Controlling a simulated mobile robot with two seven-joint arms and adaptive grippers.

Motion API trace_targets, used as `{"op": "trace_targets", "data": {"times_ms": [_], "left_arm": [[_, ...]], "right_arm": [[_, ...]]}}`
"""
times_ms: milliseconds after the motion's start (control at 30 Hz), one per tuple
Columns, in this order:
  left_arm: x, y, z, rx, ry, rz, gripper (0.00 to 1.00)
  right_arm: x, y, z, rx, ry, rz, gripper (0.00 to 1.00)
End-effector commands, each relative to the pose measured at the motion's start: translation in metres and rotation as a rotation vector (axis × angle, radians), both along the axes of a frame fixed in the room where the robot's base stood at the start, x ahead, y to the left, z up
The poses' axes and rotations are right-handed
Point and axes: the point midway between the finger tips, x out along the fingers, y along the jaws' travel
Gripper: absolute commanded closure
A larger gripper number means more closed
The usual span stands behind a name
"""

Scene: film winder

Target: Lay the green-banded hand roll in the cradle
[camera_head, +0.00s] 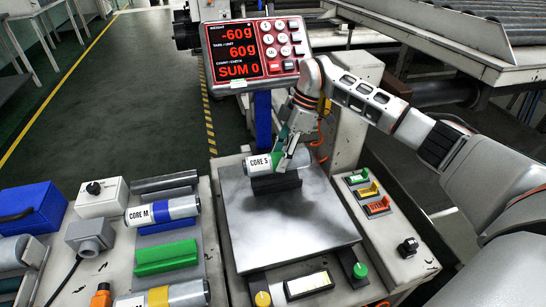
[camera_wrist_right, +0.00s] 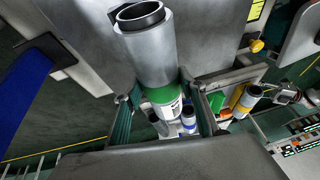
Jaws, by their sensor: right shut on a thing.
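The green-banded hand roll (camera_head: 262,165), a silver cylinder labelled CORE S, lies level over the black cradle (camera_head: 276,185) on the scale plate (camera_head: 290,225). My right gripper (camera_head: 287,153) is shut on the roll at its green band, coming from above. In the right wrist view the silver roll (camera_wrist_right: 150,55) and its green band (camera_wrist_right: 163,94) sit between the fingers (camera_wrist_right: 163,112). I cannot tell whether the roll touches the black cradle. A green cradle (camera_head: 166,256) at left is empty. My left gripper is not in view.
A blue-banded CORE M roll (camera_head: 162,210) and a yellow-banded roll (camera_head: 165,295) lie at left by the green cradle. The red scale display (camera_head: 240,50) reads -60g behind the plate. A switch panel (camera_head: 371,195) stands right. The plate's front half is clear.

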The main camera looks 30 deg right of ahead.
Motion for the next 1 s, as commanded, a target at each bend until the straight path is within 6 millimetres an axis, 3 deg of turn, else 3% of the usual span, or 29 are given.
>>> {"op": "trace_targets", "data": {"times_ms": [33,200,367,633,767,833,1000], "left_arm": [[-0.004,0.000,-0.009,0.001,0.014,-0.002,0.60],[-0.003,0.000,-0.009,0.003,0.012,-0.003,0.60],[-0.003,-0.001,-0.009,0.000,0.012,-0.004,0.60],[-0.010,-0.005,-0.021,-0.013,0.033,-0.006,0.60],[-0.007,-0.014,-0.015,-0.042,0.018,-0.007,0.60],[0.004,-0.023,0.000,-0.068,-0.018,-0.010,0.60],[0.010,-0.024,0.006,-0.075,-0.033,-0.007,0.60]], "right_arm": [[0.007,-0.003,-0.010,0.000,0.008,0.008,0.92],[0.019,-0.008,-0.007,0.000,-0.001,0.028,0.92],[0.020,-0.009,-0.010,0.001,-0.003,0.032,0.92],[0.018,-0.009,-0.039,0.001,0.005,0.033,0.92],[0.018,-0.008,-0.056,0.000,0.006,0.032,0.92],[0.019,-0.008,-0.056,0.000,0.000,0.033,0.92],[0.020,-0.009,-0.065,0.000,-0.006,0.032,0.92]]}}
